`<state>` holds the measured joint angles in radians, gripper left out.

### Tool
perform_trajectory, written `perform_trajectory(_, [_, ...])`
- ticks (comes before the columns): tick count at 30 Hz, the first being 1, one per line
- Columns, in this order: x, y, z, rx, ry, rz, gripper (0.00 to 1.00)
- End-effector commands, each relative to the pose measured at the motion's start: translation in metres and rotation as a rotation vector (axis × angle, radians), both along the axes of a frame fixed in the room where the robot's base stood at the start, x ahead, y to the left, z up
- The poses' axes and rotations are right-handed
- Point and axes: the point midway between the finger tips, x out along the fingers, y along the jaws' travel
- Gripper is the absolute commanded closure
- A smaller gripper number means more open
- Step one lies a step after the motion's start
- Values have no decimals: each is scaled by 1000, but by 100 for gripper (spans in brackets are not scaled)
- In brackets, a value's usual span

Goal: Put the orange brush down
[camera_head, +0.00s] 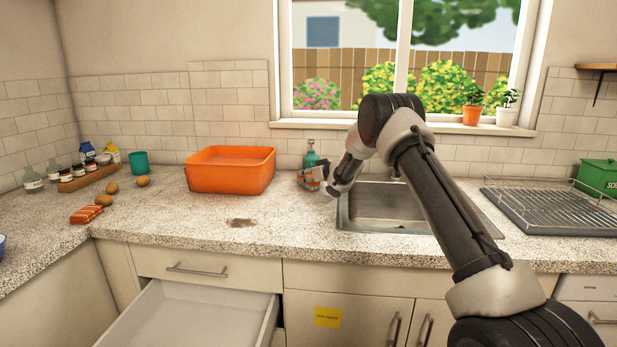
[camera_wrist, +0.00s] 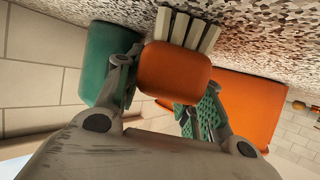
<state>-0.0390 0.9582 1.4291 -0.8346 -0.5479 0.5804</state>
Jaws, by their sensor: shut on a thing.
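The orange brush (camera_wrist: 176,72) is between the fingers of my gripper (camera_wrist: 170,88) in the wrist view. Its pale bristles (camera_wrist: 188,30) point at the speckled counter, which is at the top of this tilted view. I cannot tell whether the bristles touch the counter. In the head view my gripper (camera_head: 321,178) is low over the counter (camera_head: 290,222), just left of the sink, shut on the brush. The brush is small and partly hidden by the fingers there.
A teal bottle (camera_head: 311,158) stands close behind my gripper; it also shows in the wrist view (camera_wrist: 108,62). An orange basin (camera_head: 228,176) is to the left, the sink (camera_head: 385,205) to the right. A drawer (camera_head: 190,315) is open below. The counter's front strip has free room.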

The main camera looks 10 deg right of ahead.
Motion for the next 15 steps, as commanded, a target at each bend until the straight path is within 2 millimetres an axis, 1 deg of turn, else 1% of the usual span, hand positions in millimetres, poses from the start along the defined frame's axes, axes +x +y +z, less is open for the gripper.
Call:
perform_trajectory(2, [0, 0, -3, 1, 0, 0, 90])
perform_trajectory(3, [0, 0, -2, 0, 0, 0, 55])
perform_trajectory(5, [0, 0, -2, 0, 0, 0, 44])
perform_trajectory(6, [0, 0, -2, 0, 0, 0, 41])
perform_trajectory(15, [0, 0, -1, 0, 0, 0, 41])
